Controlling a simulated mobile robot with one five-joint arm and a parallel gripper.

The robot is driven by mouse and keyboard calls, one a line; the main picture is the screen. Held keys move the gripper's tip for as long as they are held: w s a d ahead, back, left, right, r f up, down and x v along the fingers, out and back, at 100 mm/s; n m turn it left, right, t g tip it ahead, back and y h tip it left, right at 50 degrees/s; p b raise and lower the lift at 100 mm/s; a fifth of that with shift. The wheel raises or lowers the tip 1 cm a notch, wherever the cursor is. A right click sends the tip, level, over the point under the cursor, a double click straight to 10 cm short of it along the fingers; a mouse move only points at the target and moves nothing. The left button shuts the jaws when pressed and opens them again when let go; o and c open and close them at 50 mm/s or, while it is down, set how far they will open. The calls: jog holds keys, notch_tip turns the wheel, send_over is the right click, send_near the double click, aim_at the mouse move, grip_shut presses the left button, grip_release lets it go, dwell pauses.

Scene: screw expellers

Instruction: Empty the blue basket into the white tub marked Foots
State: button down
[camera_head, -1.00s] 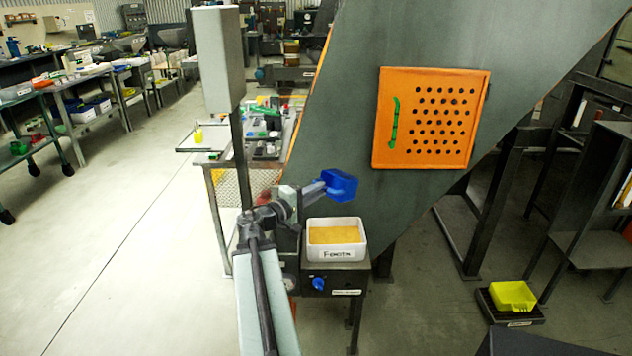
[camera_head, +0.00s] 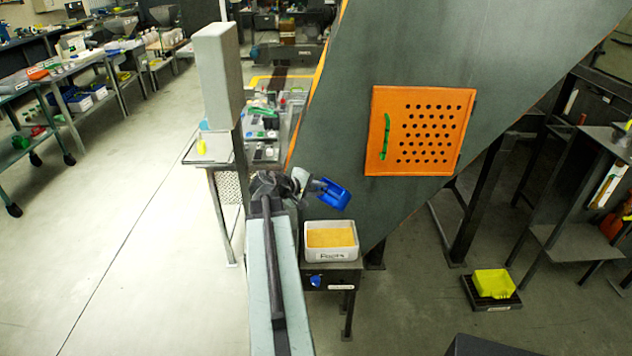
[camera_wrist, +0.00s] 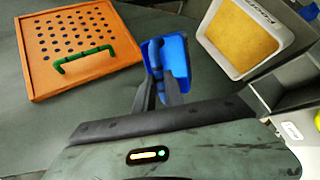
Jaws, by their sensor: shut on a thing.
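The blue basket (camera_head: 333,195) is in the air above the white tub marked Foots (camera_head: 331,257). It is tilted, with its right end lower. My gripper (camera_head: 317,186) is shut on the left side of the basket. The wrist view shows the basket (camera_wrist: 177,55) between the dark fingers of my gripper (camera_wrist: 160,82). The tub (camera_wrist: 234,72) also shows there, to the right of the basket. The tub holds a yellow-brown material. I cannot see what is inside the basket.
The tub stands on a small dark stand (camera_head: 340,278). A large grey machine body with an orange perforated door (camera_head: 420,130) rises behind. A yellow-green bin (camera_head: 493,284) sits on a low base at right. Open floor lies left.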

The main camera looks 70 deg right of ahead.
jog(key=s+d+r+t+y+p, duration=0.2)
jog(key=y+p, duration=0.6)
jog(key=p, duration=0.6)
jog(key=d+r+t, duration=0.1)
jog(key=d+r, duration=0.1)
jog(key=d, duration=0.1)
jog(key=shift+s+d+r+t+p, duration=0.25)
jog(key=shift+d+r+t+p, duration=0.05)
jog(key=shift+d+r+t, duration=0.1)
